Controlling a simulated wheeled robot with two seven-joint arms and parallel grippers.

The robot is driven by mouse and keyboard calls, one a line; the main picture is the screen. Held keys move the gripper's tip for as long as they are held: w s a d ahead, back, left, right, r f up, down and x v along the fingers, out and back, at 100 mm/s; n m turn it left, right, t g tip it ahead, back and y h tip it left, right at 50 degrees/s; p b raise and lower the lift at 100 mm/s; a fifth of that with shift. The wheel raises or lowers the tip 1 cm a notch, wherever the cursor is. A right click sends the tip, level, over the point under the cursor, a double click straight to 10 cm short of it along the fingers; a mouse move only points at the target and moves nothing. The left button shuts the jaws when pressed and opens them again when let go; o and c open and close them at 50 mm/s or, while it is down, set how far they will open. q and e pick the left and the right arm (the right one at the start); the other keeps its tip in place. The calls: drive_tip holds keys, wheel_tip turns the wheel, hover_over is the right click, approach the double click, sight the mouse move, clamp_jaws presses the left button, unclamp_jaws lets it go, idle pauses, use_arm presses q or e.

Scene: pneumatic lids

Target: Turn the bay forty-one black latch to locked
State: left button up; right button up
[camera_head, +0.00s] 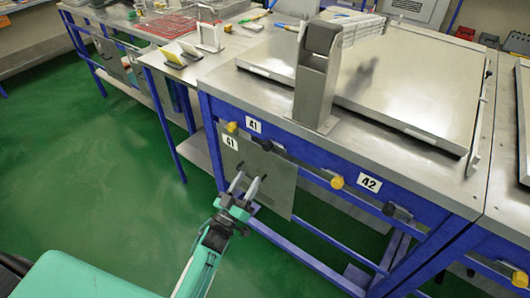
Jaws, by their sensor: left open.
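The bay forty-one label (254,125) is on the blue front rail of the metal workbench. A black latch (268,146) sits on the rail just right of and below this label; its exact turn is too small to read. Below it hangs a grey panel (284,190) marked 41. My left gripper (249,182) is open and empty, its two fingers apart and pointing up in front of the grey panel, below and slightly left of the black latch. I cannot tell whether it touches the panel. My right gripper is not in view.
Yellow knobs (337,182) stick out along the rail on both sides of the latch. Bay forty-two (369,183) has another black latch (389,208) to the right. A metal post (316,85) stands on the benchtop. The green floor (90,200) at left is clear.

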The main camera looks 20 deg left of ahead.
sight(266, 149)
use_arm(q)
drive_tip(key=p+x, duration=0.1)
drive_tip(key=x, duration=1)
drive_tip(key=shift+f, duration=0.1)
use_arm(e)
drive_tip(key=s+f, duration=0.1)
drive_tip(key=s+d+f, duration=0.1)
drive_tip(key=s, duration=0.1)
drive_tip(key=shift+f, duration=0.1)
use_arm(q)
drive_tip(key=shift+c, duration=0.2)
drive_tip(key=c, duration=0.9)
